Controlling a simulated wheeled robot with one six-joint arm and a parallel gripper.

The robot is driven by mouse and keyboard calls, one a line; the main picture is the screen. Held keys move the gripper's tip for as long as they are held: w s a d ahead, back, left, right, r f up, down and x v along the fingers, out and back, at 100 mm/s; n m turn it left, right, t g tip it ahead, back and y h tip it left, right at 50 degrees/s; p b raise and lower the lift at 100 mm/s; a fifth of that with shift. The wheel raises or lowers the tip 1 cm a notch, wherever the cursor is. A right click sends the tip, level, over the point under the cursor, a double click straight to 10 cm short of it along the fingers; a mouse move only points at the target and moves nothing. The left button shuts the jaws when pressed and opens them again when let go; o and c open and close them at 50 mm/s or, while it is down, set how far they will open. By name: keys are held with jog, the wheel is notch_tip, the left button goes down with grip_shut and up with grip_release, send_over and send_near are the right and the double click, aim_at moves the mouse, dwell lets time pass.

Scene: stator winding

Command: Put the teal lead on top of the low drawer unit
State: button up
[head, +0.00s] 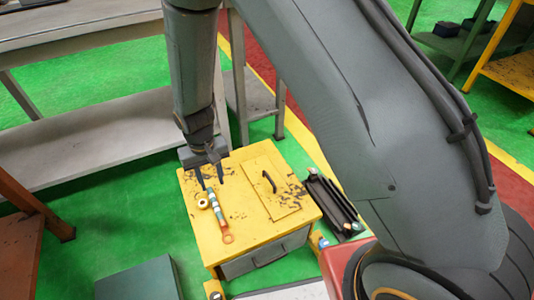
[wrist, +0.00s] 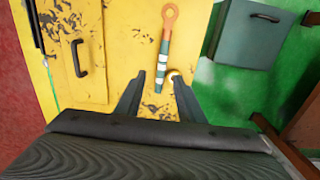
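The teal lead (head: 220,222) lies on the yellow top of the low drawer unit (head: 250,232). It has an orange ring end and white bands, and it also shows in the wrist view (wrist: 164,48). My gripper (head: 211,184) is open and empty, pointing down at the lead's banded end. In the wrist view, the lead's banded end lies just beyond and between my open fingers (wrist: 160,84). The fingers look clear of it, but the exact height above the top is hard to tell.
A small pale ring (head: 203,203) lies beside the lead. A hatch handle (head: 269,181) stands up on the unit's top. A black tray (head: 334,205) is at the right, and a grey-green box (head: 138,280) stands front left. A grey bench (head: 95,140) is behind.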

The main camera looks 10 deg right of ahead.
jog(key=s+d+r, duration=0.4)
jog(key=r, duration=0.4)
jog(key=s+d+r, duration=0.3)
jog(key=d+r, duration=0.1)
jog(key=r, duration=0.4)
jog(key=s+d+r, duration=0.4)
jog(key=r, duration=0.5)
jog(key=s+d+r, duration=0.4)
jog(key=s, duration=0.4)
jog(key=shift+d+y, duration=0.25)
jog(key=shift+y, duration=0.05)
jog(key=shift+w, duration=0.1)
jog(key=d+r+m+p, duration=0.3)
jog(key=d+r+p, duration=0.6)
jog(key=p, duration=0.9)
jog(key=shift+d+r, duration=0.2)
jog(key=shift+r, duration=0.45)
jog(key=shift+c, duration=0.5)
